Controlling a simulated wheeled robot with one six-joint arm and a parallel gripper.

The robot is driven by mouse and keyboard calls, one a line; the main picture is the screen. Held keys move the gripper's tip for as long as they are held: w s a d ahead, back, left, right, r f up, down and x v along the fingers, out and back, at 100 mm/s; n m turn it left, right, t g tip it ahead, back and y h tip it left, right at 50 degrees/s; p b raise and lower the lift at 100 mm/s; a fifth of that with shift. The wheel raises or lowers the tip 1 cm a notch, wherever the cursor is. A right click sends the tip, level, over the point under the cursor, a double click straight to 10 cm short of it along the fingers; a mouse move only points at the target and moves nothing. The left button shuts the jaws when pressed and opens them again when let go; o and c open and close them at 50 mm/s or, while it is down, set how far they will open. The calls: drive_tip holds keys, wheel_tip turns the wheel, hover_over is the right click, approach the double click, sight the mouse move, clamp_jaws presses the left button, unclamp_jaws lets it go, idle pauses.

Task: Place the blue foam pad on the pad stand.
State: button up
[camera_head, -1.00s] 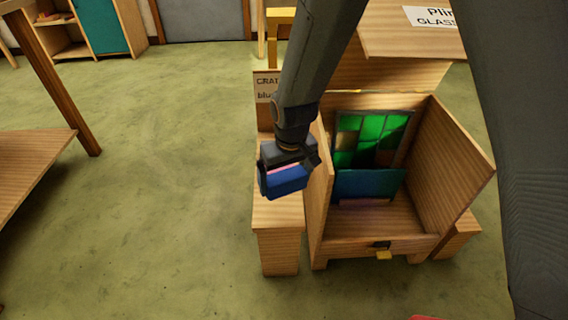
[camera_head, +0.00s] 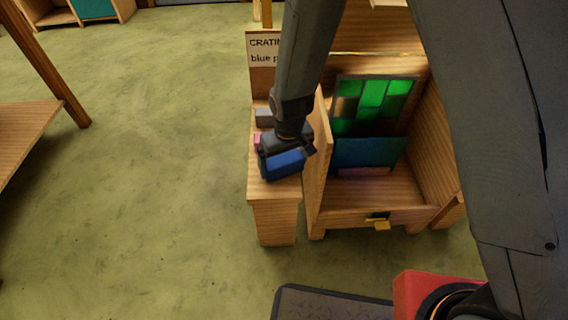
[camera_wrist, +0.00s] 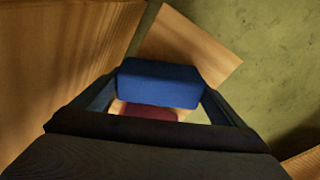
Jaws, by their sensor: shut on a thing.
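My gripper (camera_head: 285,160) is shut on the blue foam pad (camera_head: 284,165), which sits between its fingers. The pad also shows in the wrist view (camera_wrist: 160,83). The pad is over a narrow wooden stand (camera_head: 273,215) just left of the crate; I cannot tell whether it touches the top. The stand's top shows below the pad in the wrist view (camera_wrist: 190,45). A pinkish block (camera_head: 257,141) shows beside my gripper, and a dark red patch (camera_wrist: 148,111) shows under the pad in the wrist view.
An open wooden crate (camera_head: 375,215) stands right of the stand, holding a green leaded panel (camera_head: 372,100) behind a teal pad (camera_head: 365,154). A sign (camera_head: 263,52) stands behind the stand. A grey block (camera_head: 264,116) lies on the stand.

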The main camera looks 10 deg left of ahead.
sight(287, 164)
drive_tip(key=shift+f, duration=0.2)
drive_tip(key=o, duration=0.7)
drive_tip(key=r+p, duration=0.1)
drive_tip(key=r, duration=0.3)
drive_tip(key=s+r+p, duration=0.1)
drive_tip(key=r, duration=0.3)
drive_tip(key=d+r+p, duration=0.1)
drive_tip(key=r, duration=0.3)
drive_tip(key=shift+s+r, duration=0.1)
drive_tip(key=shift+s, duration=0.15)
